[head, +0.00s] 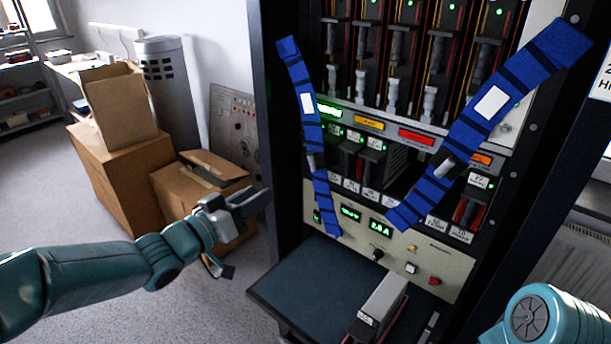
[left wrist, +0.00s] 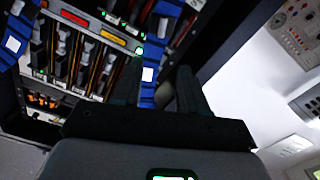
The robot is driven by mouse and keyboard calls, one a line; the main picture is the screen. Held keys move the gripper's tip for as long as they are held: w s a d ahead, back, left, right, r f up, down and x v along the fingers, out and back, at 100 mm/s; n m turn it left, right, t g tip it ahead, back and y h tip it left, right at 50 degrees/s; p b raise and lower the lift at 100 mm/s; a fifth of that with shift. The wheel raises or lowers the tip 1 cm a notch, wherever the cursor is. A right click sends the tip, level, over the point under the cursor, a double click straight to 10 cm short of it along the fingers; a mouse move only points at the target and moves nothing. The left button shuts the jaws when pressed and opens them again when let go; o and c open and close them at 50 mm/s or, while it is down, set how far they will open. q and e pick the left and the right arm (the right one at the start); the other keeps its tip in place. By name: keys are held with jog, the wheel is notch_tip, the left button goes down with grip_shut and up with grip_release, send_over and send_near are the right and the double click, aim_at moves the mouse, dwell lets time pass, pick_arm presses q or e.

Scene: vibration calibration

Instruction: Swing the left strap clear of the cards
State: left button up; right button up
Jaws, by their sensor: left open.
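The left strap (head: 316,135) is blue with dark bands and a white label. It hangs slanting across the left side of the rack, over the left end of the lower cards (head: 372,160). The right strap (head: 470,125) slants over the right side. My left gripper (head: 240,236) is open and empty, left of the left strap and apart from it. In the left wrist view the left strap (left wrist: 149,88) shows beyond and between the open fingers (left wrist: 158,88). My right arm's teal joint shows at lower right; its gripper is out of view.
The upper cards (head: 395,60) fill the rack top. A dark shelf (head: 300,280) juts out below the panel, with a grey module (head: 382,308) on it. Cardboard boxes (head: 115,170) stand behind my left arm. Open floor lies at left.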

aim_at(309, 161)
pick_arm(q)
jog(key=p+x, duration=0.3)
jog(key=x, duration=1.2)
jog(key=shift+w+d+f, duration=0.1)
jog(key=shift+w+f, duration=0.05)
jog(key=shift+w, duration=0.25)
grip_shut()
jog(key=shift+w, duration=0.1)
